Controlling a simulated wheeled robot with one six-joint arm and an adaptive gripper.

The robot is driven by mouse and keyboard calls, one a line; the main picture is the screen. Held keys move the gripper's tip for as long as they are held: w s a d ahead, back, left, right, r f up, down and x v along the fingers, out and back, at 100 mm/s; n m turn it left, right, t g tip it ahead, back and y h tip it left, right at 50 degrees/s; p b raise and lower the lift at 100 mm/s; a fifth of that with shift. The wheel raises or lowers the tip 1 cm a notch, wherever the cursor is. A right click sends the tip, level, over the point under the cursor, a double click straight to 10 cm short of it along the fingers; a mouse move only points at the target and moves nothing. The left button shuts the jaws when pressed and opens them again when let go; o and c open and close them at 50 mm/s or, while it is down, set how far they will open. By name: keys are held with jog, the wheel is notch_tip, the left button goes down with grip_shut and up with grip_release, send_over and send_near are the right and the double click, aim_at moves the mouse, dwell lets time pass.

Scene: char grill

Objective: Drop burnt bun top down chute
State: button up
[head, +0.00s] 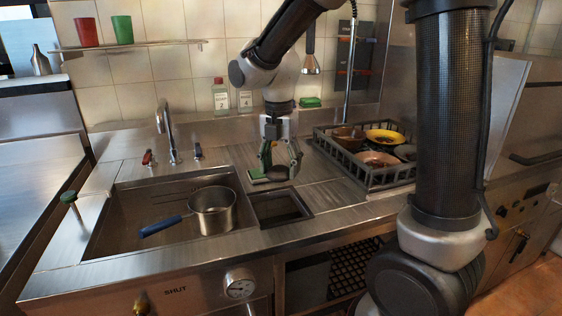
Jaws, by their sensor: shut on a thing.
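My gripper (281,166) points down over the steel counter, just behind a square dark opening, the chute (280,207). It is shut on a small brownish thing, the burnt bun top (279,173), which shows only partly between the fingers. The bun top is small and its underside is hidden, so I cannot tell whether it clears the counter. It is behind the chute opening, not over it. The chute's inside is dark.
A sink (165,220) left of the chute holds a steel pot (212,209) with a blue handle. A grey rack (372,183) with several bowls stands to the right. A tap (166,130) rises behind the sink.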

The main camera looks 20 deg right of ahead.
aim_at(280, 167)
notch_tip(280, 167, down, 7)
jog(key=shift+r, duration=0.2)
dwell(0.3)
jog(key=o, duration=1)
notch_tip(280, 167, up, 12)
jog(key=shift+a+r, duration=0.1)
dwell(0.7)
